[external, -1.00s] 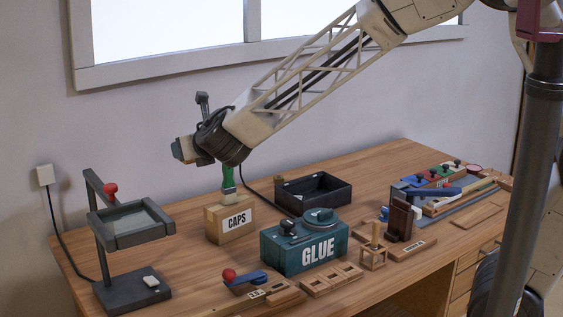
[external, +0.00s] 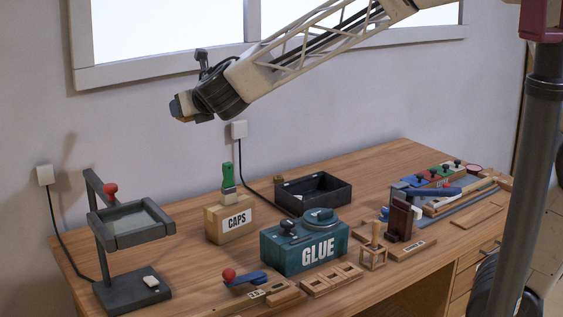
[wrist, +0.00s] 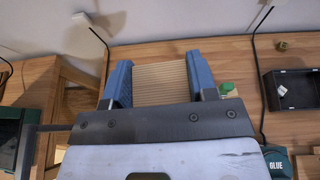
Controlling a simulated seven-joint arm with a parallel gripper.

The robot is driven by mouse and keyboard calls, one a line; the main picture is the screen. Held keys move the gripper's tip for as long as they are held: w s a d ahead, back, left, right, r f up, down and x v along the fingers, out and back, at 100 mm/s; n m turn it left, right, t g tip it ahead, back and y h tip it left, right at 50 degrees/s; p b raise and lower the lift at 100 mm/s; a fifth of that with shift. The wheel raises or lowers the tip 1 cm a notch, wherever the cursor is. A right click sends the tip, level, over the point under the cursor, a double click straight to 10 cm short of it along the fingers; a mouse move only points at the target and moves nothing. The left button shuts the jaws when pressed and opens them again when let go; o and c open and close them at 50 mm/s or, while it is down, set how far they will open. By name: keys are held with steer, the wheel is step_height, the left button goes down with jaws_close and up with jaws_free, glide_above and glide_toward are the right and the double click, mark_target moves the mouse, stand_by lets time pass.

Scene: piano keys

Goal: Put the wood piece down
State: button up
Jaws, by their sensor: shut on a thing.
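My gripper (external: 177,108) is raised high above the back left of the bench, in front of the wall. In the wrist view its two blue fingers (wrist: 160,82) stand on either side of a light, finely ridged wood piece (wrist: 160,88) and are shut on it. The wood piece is well clear of the bench top. In the external view it is too small and too hidden by the gripper to make out clearly.
Below stands the CAPS box (external: 229,220) with a green-handled brush (external: 228,178). Nearby are a black tray (external: 314,193), the teal GLUE box (external: 304,246) and a magnifier stand (external: 131,226). Bare bench shows between the magnifier stand and the CAPS box.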

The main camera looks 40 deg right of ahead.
steer(key=shift+w+d+f+n+y, duration=0.55)
steer(key=shift+w+d+n+y, duration=1.15)
steer(key=shift+w+d, duration=7)
steer(key=w+d+r+n+g+y, duration=0.1)
steer(key=w+d+n+g+y, duration=0.15)
steer(key=d, duration=1.75)
steer(key=w+d+n+g+y, duration=0.1)
steer(key=w+d+n+y, duration=0.15)
steer(key=d, duration=1.75)
step_height(320, 180, down, 26)
steer(key=shift+d+r, duration=0.15)
steer(key=shift+d, duration=0.1)
steer(key=shift+f, duration=3.1)
